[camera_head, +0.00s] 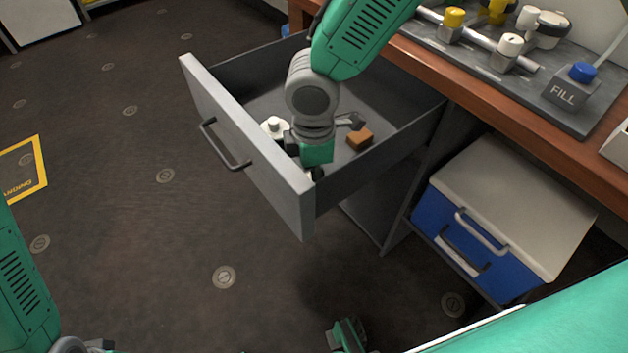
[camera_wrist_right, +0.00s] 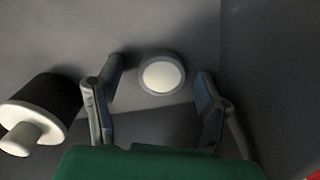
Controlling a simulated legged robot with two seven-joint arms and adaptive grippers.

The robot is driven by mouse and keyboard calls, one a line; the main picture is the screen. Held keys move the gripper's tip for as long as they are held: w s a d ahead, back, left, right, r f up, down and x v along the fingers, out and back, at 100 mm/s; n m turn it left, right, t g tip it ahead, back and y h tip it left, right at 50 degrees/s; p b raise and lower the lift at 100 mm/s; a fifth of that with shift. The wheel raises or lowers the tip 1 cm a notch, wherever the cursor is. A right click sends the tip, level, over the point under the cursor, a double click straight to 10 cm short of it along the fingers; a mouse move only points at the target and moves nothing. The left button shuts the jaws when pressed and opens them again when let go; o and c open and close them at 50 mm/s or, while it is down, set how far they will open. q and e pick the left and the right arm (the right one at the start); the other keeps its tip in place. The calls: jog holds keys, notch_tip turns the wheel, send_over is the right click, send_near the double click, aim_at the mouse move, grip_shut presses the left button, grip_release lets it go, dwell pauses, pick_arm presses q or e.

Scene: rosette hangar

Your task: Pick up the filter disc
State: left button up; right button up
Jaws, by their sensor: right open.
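The filter disc appears to be the pale round disc with a grey rim (camera_wrist_right: 162,75) in the right wrist view, lying on the grey drawer floor. My right gripper (camera_head: 318,150) is inside the open drawer (camera_head: 255,150). In the right wrist view its two fingers are apart, one on each side of the disc in the picture, with visible gaps. The disc is mostly or wholly hidden by the gripper in the head view. Part of what seems my left gripper (camera_head: 345,335) shows at the bottom edge; its jaws cannot be made out.
A black cylinder with a white knobbed end (camera_wrist_right: 45,110) lies left of the disc in the wrist view. A brown block (camera_head: 360,138) and a white piece (camera_head: 273,127) are in the drawer. Drawer walls surround the gripper. A workbench (camera_head: 480,95) and blue cooler (camera_head: 500,215) stand right.

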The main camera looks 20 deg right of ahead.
jog(key=c, duration=1)
jog(key=shift+r, duration=0.1)
jog(key=shift+c, duration=0.2)
